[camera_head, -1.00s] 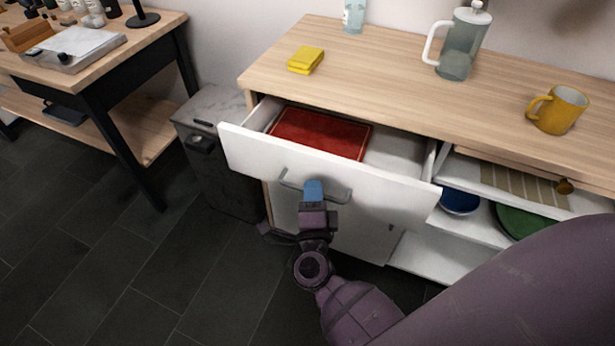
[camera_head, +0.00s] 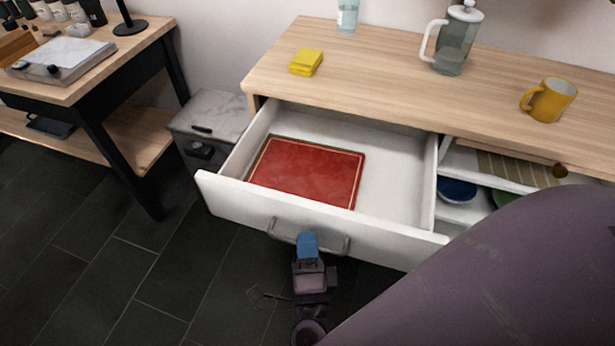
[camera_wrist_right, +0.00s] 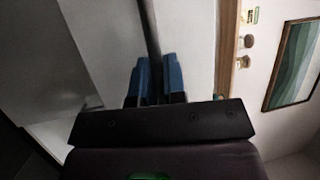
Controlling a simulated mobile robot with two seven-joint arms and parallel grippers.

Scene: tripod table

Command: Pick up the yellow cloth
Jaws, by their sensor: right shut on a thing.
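The yellow cloth (camera_head: 306,62) lies folded on the wooden counter top (camera_head: 390,85), near its left end. My right gripper (camera_head: 307,243) is at the front of the open white drawer (camera_head: 320,229), below the cloth and apart from it. It is shut on the drawer handle (camera_head: 335,243). In the right wrist view, its blue fingertips (camera_wrist_right: 157,80) sit on both sides of the dark handle bar (camera_wrist_right: 150,40). My left gripper is not in view.
A red book-like item (camera_head: 307,172) lies in the drawer. A glass press pot (camera_head: 456,42), a yellow mug (camera_head: 549,100) and a clear bottle (camera_head: 347,16) stand on the counter. A grey bin (camera_head: 212,118) stands left of the drawer.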

